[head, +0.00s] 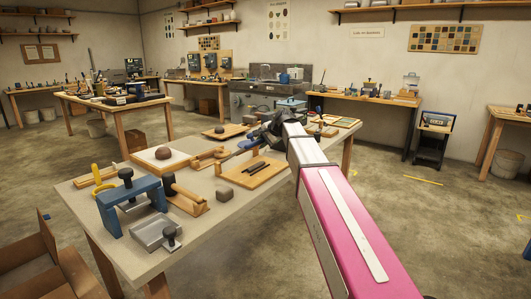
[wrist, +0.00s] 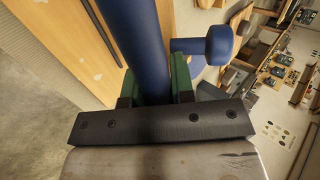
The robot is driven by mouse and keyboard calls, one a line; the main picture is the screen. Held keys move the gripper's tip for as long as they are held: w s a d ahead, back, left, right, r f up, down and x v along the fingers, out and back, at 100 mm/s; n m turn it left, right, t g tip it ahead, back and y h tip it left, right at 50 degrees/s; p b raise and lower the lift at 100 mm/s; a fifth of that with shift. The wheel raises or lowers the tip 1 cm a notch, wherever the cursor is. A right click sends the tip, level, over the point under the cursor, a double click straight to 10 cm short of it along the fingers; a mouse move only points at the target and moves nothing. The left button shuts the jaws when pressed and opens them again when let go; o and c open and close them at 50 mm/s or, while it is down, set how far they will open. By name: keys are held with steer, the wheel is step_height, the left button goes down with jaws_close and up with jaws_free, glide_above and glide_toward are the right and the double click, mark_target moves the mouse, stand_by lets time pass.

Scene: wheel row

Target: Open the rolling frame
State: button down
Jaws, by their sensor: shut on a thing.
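My gripper (wrist: 152,88) has green finger pads pressed on both sides of a blue bar (wrist: 138,40) in the wrist view. A blue knob (wrist: 218,46) on a short stem sticks out to the right of the bar. In the head view my gripper is at the far part of the worktable, mostly hidden by my wrist, and a bit of blue part (head: 246,144) shows left of it. A blue frame (head: 130,206) with a black knob stands at the table's near left. I cannot tell which is the rolling frame.
The worktable (head: 225,216) holds a wooden board (head: 252,173) with dark rods, a metal tray (head: 156,234), a wooden cradle (head: 186,198) and a white board (head: 149,160) with a brown lump. Floor to the right is open. A black stand (head: 433,140) is farther back.

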steer(key=w+a+r+g+h, duration=0.1)
steer(key=r, duration=0.1)
steer(key=w+a+r+g+h, duration=0.1)
steer(key=w+a+r, duration=0.1)
steer(key=w+a+r+h, duration=0.1)
steer(key=a+r, duration=0.1)
steer(key=shift+w+a+r+g+h, duration=0.1)
steer(key=shift+w+a+g+h, duration=0.1)
steer(key=shift+a+g+h, duration=0.15)
steer(key=shift+w+a+r, duration=0.25)
steer(key=shift+w+a, duration=0.1)
steer(key=shift+a, duration=0.1)
steer(key=shift+w+a+r, duration=0.2)
steer(key=shift+w+a, duration=0.15)
steer(key=shift+a, duration=0.1)
steer(key=c, duration=1)
jaws_free()
steer(key=shift+o, duration=0.2)
steer(key=v, duration=1)
steer(key=shift+r, duration=0.4)
steer(key=shift+s+d, duration=0.1)
steer(key=shift+s, duration=0.05)
